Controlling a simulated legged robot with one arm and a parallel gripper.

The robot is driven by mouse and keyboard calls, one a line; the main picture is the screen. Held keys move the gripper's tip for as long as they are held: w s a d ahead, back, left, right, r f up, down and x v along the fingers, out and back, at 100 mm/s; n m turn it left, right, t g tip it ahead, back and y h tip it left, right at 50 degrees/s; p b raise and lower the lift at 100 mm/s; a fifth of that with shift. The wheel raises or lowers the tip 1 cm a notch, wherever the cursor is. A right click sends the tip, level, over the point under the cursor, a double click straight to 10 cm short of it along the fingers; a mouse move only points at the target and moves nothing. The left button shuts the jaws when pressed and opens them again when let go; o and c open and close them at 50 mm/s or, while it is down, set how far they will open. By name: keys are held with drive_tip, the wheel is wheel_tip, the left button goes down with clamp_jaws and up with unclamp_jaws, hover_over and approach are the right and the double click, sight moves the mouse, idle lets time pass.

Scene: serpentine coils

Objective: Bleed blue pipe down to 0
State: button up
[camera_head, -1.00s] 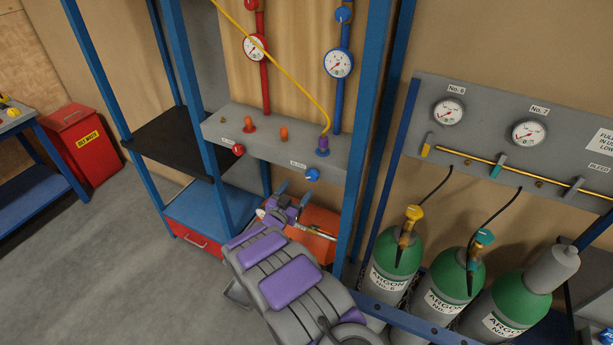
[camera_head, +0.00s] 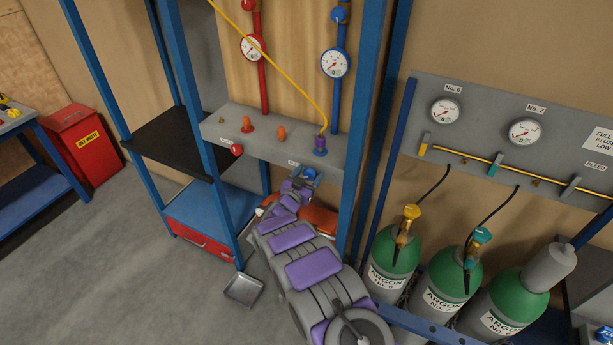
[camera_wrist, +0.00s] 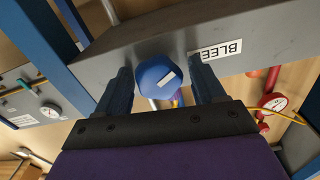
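The blue pipe (camera_head: 337,98) runs down the wooden panel to the grey manifold box and carries a round white gauge (camera_head: 335,63). I cannot read the gauge needle surely. The blue bleed knob (camera_head: 311,172) sits on the front of the box, partly hidden by my gripper (camera_head: 301,183) in the head view. The fingers are open, with a gap visible at each side of the knob.
A red pipe (camera_head: 264,85) with its gauge and a red knob (camera_head: 236,150) are to the left. A yellow hose (camera_head: 285,70) hangs across the panel to a purple fitting. Blue frame posts (camera_head: 369,130) and argon cylinders (camera_head: 442,295) stand close on the right.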

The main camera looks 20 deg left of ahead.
drive_tip(key=shift+d, duration=0.35)
drive_tip(key=shift+c, duration=1.4)
drive_tip(key=shift+a, duration=0.4)
drive_tip(key=c, duration=0.6)
drive_tip(key=shift+d, duration=0.1)
